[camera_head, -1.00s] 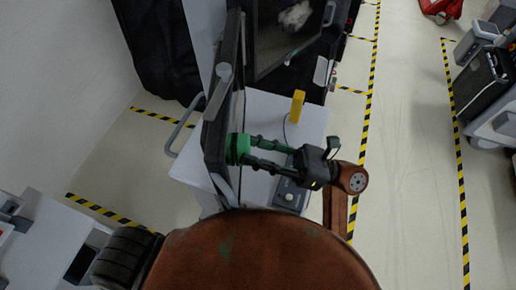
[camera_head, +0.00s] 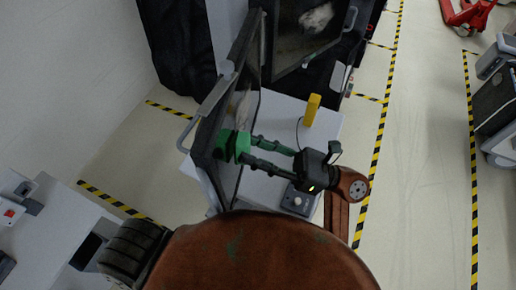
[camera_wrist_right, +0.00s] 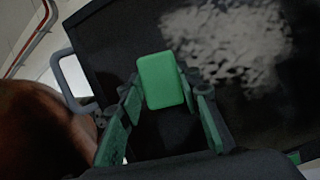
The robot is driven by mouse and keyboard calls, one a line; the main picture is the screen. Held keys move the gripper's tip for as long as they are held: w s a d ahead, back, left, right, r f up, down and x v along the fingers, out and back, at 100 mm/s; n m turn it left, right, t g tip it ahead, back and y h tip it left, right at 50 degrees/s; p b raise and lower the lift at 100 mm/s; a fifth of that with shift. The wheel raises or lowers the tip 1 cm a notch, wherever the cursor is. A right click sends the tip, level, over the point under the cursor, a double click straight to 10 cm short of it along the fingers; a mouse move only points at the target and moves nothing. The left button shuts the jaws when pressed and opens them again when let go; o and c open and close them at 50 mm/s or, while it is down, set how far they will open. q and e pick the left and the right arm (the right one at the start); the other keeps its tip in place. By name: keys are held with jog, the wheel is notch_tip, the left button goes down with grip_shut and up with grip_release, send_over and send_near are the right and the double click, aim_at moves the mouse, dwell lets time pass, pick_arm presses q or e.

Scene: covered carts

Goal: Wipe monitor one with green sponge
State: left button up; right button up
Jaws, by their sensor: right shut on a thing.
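The green sponge (camera_head: 234,146) is in the fingertips of my right gripper (camera_head: 252,149), which is shut on it. The sponge is at the screen side of the nearer monitor (camera_head: 209,132), which is seen steeply from above in the head view. In the right wrist view the sponge (camera_wrist_right: 160,80) stands in front of the dark screen (camera_wrist_right: 115,45). A whitish smeared patch (camera_wrist_right: 235,42) lies on the screen to the right of the sponge. I cannot tell whether the sponge touches the screen. My left gripper is not in view.
A white cart top (camera_head: 330,122) is under the monitor, with a yellow object (camera_head: 312,110) and a grey control box (camera_head: 297,200) on it. A second monitor (camera_head: 285,45) with a whitish patch stands behind. Open floor lies to the right.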

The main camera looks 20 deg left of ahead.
aim_at(232, 149)
jog(key=shift+s+a+b, duration=0.1)
jog(key=shift+s+a, duration=0.15)
jog(key=shift+a, duration=0.55)
jog(key=shift+s+a+b, duration=0.15)
jog(key=shift+s+a, duration=0.05)
jog(key=shift+a, duration=0.55)
jog(key=shift+s+a+b, duration=0.1)
jog(key=shift+s+a, duration=0.15)
jog(key=shift+a, duration=0.55)
jog(key=shift+s+a, duration=0.1)
jog(key=shift+a, duration=0.25)
jog(key=shift+s+a, duration=0.1)
jog(key=shift+a, duration=0.2)
jog(key=shift+d, duration=0.1)
jog(key=shift+w+d+b, duration=0.25)
jog(key=shift+w+d, duration=0.15)
jog(key=shift+d, duration=0.85)
jog(key=shift+w+d+b, duration=0.25)
jog(key=shift+w+d, duration=0.1)
jog(key=shift+d, duration=0.85)
jog(key=shift+w+d+b, duration=0.25)
jog(key=shift+w+d, duration=0.15)
jog(key=shift+d, duration=0.85)
